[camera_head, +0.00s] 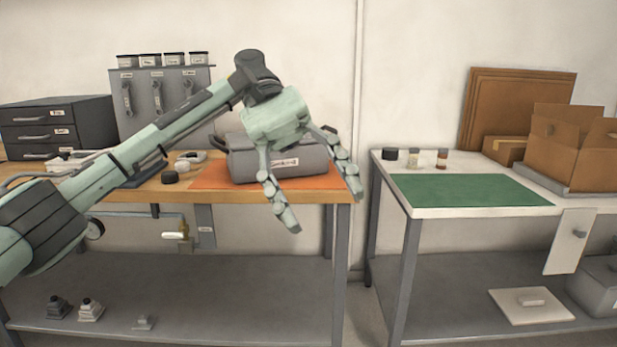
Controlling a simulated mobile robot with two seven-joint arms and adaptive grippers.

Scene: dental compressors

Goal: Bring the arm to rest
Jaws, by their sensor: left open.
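My left arm reaches in from the left, across the wooden workbench (325,197). My left gripper (325,212) is open and empty, its fingers spread and pointing down in front of the bench's right end. Behind it a grey case (250,163) with a handle and a white label sits on an orange mat (212,178). The gripper hides part of the case and mat; I cannot tell whether it touches them. My right gripper is not in view.
A white table (470,212) with a green mat (465,190), small jars (415,157) and an open cardboard box (572,150) stands at the right, beyond a gap. A dark drawer unit (58,124) stands at the back left.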

